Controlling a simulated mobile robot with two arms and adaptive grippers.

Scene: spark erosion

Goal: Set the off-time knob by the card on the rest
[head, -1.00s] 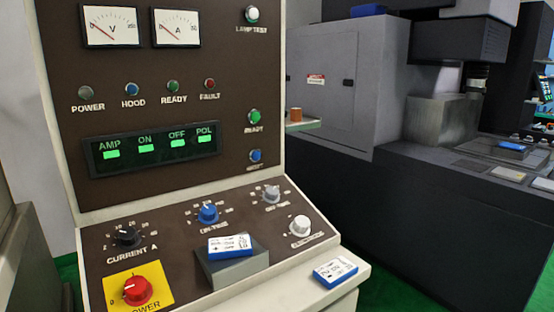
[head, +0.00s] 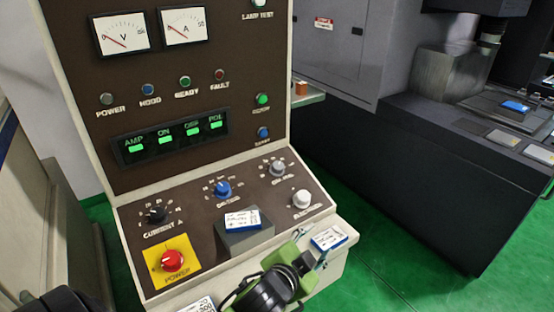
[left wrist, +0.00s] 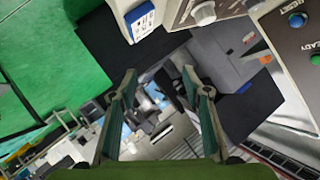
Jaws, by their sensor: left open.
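The off-time knob (head: 277,168) is grey and sits at the upper right of the sloped panel. A white and blue card (head: 241,219) lies on the grey block-shaped rest (head: 246,240) in the panel's lower middle; its writing is too small to read. My left gripper (head: 304,258), green and black, is over the panel's front edge, right of the rest and below the off-time knob, apart from the knob. In the left wrist view its fingers (left wrist: 160,78) are spread with nothing between them. My right gripper is not in view.
A second blue-edged card (head: 328,238) lies on the front ledge beside my gripper; a third (head: 195,305) is at the bottom. Nearby are the blue on-time knob (head: 222,189), white knob (head: 301,198), black current knob (head: 156,213) and red power knob (head: 172,261). Green floor is clear at right.

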